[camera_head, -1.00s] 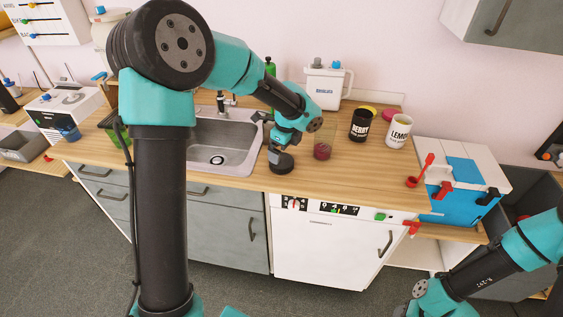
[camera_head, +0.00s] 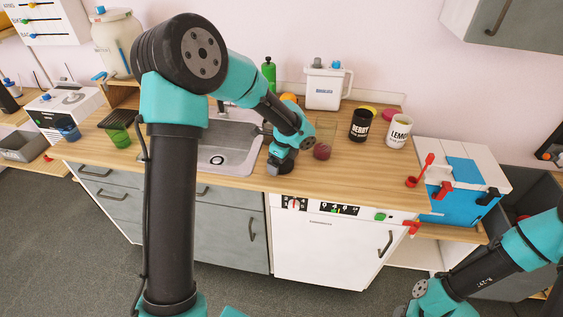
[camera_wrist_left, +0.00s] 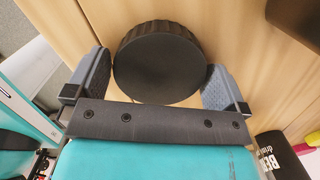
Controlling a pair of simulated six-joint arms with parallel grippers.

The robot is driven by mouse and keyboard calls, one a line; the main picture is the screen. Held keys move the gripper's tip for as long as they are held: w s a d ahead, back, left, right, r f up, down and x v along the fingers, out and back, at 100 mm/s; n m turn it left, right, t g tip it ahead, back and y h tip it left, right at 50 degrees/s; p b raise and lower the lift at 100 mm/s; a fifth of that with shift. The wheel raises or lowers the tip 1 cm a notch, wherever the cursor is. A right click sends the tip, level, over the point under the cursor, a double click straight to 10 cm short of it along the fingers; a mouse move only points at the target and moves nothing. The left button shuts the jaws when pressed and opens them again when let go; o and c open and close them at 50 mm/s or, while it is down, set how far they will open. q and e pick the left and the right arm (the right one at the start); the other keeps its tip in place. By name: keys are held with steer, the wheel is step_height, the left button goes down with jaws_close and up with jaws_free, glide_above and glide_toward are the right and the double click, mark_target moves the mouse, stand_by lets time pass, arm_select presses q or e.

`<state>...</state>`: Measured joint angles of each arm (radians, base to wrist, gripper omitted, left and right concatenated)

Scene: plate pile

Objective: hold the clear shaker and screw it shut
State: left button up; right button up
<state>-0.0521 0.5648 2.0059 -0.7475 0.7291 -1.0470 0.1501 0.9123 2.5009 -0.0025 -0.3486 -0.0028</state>
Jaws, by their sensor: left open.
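The clear shaker (camera_head: 322,151), with dark red contents at its bottom, stands upright and uncapped on the counter, just right of my left gripper (camera_head: 281,160). A round black ribbed lid (camera_wrist_left: 158,62) lies on the wooden counter in the left wrist view. In the head view the gripper mostly hides the lid. My right arm shows at the lower right of the head view, but its gripper is not visible.
A black jar (camera_head: 360,125) and a white jar (camera_head: 398,132) stand right of the shaker. A white jug (camera_head: 324,88) stands behind. The sink (camera_head: 222,150) lies left of the gripper. The counter's front edge is close to the lid.

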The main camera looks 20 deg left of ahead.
stand_by(0.4)
arm_select(q)
steer(key=c, duration=0.7)
steer(key=shift+r, duration=0.15)
steer(key=shift+r, duration=1.55)
steer(key=shift+s+d+r, duration=0.15)
steer(key=shift+s, duration=0.15)
steer(key=s+d, duration=0.3)
steer(key=s, duration=0.4)
steer(key=s+d+r, duration=0.1)
steer(key=s+d, duration=0.3)
steer(key=s, duration=0.2)
steer(key=shift+s+r, duration=0.15)
steer(key=shift+s, duration=0.25)
